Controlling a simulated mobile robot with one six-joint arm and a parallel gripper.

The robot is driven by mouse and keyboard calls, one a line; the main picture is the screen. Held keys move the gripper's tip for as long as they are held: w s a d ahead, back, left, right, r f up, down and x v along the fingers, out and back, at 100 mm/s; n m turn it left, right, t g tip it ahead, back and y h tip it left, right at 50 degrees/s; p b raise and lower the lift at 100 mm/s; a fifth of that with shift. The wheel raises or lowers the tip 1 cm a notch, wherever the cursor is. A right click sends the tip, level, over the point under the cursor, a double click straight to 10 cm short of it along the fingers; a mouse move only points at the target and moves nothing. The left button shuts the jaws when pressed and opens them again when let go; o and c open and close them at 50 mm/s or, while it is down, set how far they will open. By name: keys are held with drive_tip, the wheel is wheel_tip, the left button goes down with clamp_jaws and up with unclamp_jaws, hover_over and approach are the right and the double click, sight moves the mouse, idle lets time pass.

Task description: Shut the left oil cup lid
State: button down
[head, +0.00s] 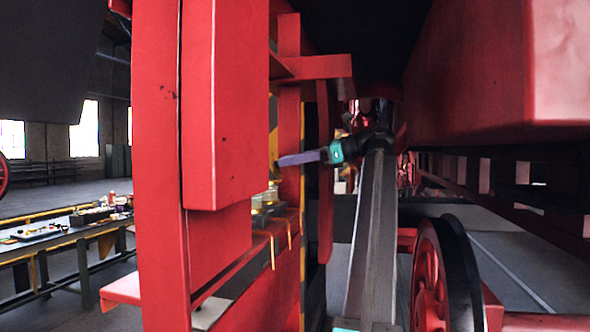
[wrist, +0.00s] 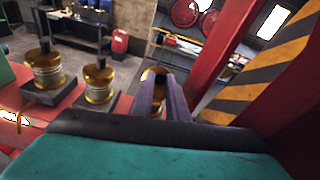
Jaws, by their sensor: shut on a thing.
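My gripper (head: 284,161) has purple fingers and reaches left from the arm in the head view. In the wrist view my gripper (wrist: 160,84) is shut on a small brass part (wrist: 155,76), apparently an oil cup lid; the fingers hide most of it. Two brass oil cups stand to its left, a far-left cup (wrist: 46,68) and a middle cup (wrist: 98,82), each on a dark block with a dark-tipped top. The head view shows brass cups (head: 268,197) low behind the red frame, partly hidden. I cannot tell the held lid's angle.
A red upright beam (head: 228,110) stands close on the left, and a red block (head: 500,70) hangs at upper right. A yellow-black striped post (wrist: 255,70) is right of my fingers. A red wheel (head: 430,275) stands at lower right. A workbench (head: 60,240) is far left.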

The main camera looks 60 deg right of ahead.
sight(274, 161)
drive_tip(key=w+g+p, duration=0.1)
drive_tip(key=r+g+p, duration=0.1)
drive_tip(key=g+p, duration=0.1)
drive_tip(key=shift+w+a+r+h+p, duration=0.15)
drive_tip(key=shift+w+a+h+p, duration=0.15)
drive_tip(key=shift+w+h, duration=0.1)
drive_tip(key=shift+w+a+g+p, duration=0.1)
drive_tip(key=shift+w+g+p, duration=0.2)
drive_tip(key=shift+g+p, duration=0.6)
drive_tip(key=shift+w+f+h+p, duration=0.25)
drive_tip(key=shift+h+p, duration=0.15)
drive_tip(key=shift+p, duration=0.45)
drive_tip(key=shift+a+g, duration=0.1)
drive_tip(key=shift+g, duration=0.2)
drive_tip(key=shift+f, duration=0.1)
drive_tip(key=c, duration=1.7)
unclamp_jaws()
drive_tip(key=shift+r+p, duration=0.25)
drive_tip(key=shift+p, duration=0.05)
